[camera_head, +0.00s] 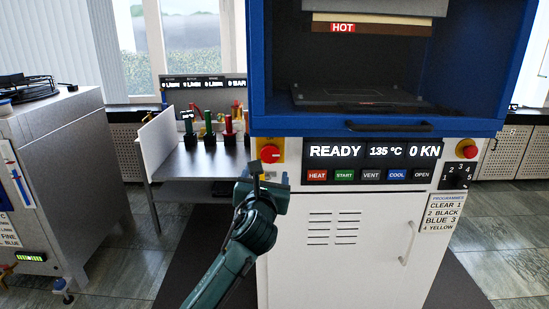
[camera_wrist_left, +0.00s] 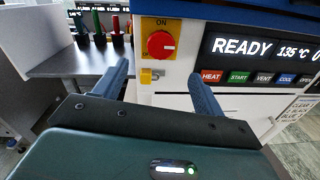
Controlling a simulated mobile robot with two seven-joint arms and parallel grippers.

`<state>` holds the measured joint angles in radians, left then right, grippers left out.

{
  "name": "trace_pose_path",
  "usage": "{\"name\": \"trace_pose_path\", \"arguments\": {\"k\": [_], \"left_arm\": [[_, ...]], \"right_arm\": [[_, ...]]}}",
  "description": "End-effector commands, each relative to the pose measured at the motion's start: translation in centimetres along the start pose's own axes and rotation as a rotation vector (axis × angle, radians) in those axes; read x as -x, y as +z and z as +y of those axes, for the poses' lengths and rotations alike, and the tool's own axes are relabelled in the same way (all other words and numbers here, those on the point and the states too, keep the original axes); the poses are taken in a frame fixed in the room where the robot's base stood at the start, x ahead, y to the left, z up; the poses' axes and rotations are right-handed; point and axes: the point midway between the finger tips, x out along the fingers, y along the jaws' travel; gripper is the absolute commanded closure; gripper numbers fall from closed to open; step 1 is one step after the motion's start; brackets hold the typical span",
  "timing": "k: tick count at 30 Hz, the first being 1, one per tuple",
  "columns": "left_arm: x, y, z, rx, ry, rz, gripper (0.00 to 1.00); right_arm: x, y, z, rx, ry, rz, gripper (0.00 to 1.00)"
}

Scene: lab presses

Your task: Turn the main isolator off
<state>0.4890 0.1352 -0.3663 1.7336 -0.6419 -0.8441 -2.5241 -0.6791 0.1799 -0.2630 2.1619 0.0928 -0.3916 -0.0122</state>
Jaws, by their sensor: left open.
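The main isolator (camera_head: 270,153) is a round red knob on a yellow plate, at the upper left of the white press front. It also shows in the left wrist view (camera_wrist_left: 160,44), with the word ON above the knob. A small yellow tab (camera_wrist_left: 148,76) sits just below the plate. My left gripper (camera_head: 268,173) is open and empty, just below the isolator in the head view. In the left wrist view its two fingers (camera_wrist_left: 158,72) stand apart, to the lower left and lower right of the knob. I see no contact with the knob. My right gripper is not in view.
The press panel (camera_head: 370,162) has a READY display and a button row right of the isolator. The blue press housing (camera_head: 330,125) overhangs above, marked HOT inside. A red button (camera_head: 467,151) sits far right. A side table (camera_head: 195,165) with coloured-handled tools stands left.

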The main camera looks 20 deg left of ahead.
Motion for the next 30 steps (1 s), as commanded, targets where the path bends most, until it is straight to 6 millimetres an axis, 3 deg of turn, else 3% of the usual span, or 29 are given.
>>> {"name": "trace_pose_path", "arguments": {"k": [6, 15, 21, 30], "left_arm": [[-4.3, 0.0, 0.0, 0.004, 0.001, 0.001, 0.30], [-9.1, -0.1, -0.1, 0.004, 0.000, 0.001, 0.30], [-10.7, 0.0, -0.1, 0.004, -0.002, 0.000, 0.30], [-11.0, -0.1, -0.1, 0.004, -0.002, 0.001, 0.30]], "right_arm": [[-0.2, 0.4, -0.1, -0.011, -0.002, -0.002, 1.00], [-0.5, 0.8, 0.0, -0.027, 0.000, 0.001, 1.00], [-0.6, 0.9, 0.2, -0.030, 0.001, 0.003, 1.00], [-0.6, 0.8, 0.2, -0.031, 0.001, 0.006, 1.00]]}}
